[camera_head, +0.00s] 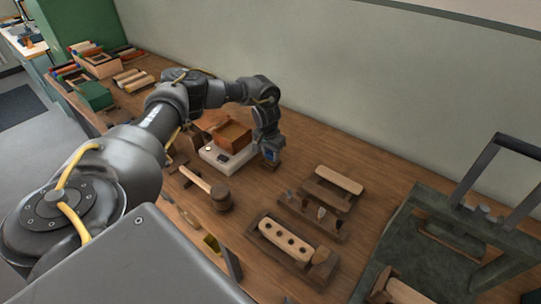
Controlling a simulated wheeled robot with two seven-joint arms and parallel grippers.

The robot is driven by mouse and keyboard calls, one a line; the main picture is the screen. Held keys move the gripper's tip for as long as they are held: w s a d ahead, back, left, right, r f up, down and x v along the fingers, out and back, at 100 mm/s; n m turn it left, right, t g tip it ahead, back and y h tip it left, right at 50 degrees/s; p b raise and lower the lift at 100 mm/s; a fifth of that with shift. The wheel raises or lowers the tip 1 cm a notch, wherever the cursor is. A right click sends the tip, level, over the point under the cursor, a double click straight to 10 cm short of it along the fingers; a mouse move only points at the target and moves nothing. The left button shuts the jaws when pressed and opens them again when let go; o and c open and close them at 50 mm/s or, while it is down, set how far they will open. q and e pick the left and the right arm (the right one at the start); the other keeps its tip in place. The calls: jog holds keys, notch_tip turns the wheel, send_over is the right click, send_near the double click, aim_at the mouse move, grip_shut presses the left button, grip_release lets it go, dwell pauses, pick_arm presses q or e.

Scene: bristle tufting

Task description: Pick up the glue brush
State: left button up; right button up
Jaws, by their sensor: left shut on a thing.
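My left arm reaches in from the left and bends down over the bench. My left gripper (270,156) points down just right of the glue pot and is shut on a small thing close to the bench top. This seems to be the glue brush, but the fingers hide most of it and it is too small to make out clearly. The brown glue pot (232,136) stands on a white heater plate (216,160). My right gripper is not in view.
A wooden mallet (221,196) lies in front of the heater. Drilled brush blocks on wooden holders (286,240) (338,180) stand to the right. A dark green frame with a handle (440,235) fills the far right. A pale wall (330,80) rises behind the bench.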

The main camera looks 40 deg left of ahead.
aim_at(271, 152)
pick_arm(q)
jog(key=shift+r, duration=0.5)
notch_tip(271, 152, up, 2)
jog(key=shift+r+b, duration=0.15)
jog(key=shift+b, duration=0.5)
jog(key=s+d+r+p, duration=0.1)
jog(key=s+d+r, duration=0.2)
jog(key=s+r, duration=0.6)
jog(key=s, duration=0.4)
jog(key=shift+s+d+r+p, duration=0.25)
jog(key=shift+s+r+p, duration=0.05)
jog(key=shift+r, duration=0.1)
jog(key=o, duration=0.4)
jog(key=shift+c, duration=1.5)
